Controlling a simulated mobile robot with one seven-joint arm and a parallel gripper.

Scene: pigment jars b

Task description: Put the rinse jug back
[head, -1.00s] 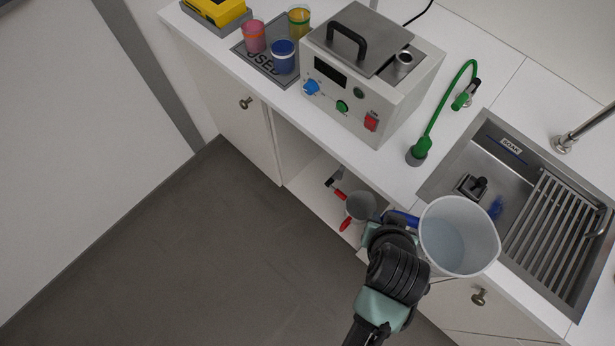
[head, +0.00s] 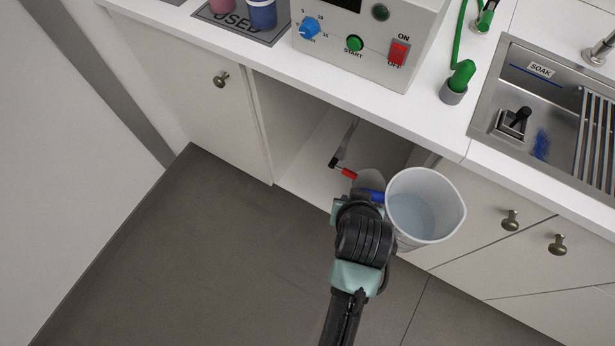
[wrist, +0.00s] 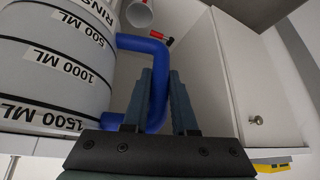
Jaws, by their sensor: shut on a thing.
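The rinse jug is a white jug (head: 425,205) with a blue handle (head: 372,195), and water shows inside it in the head view. In the wrist view the jug (wrist: 55,60) carries the letters "RINS" and black volume marks, and looks upside down there. My gripper (wrist: 158,85) is shut on its blue handle (wrist: 160,50). In the head view my gripper (head: 358,205) holds the jug upright in front of the cabinets, near the open compartment (head: 300,160) under the counter. My arm hides part of that compartment.
A grey cup-like thing (head: 370,179) and a red-handled tool (head: 345,170) are in the open compartment. The counter edge (head: 350,105) runs above it. A green hose (head: 460,75) and a sink (head: 490,115) are on the counter. The floor at left is clear.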

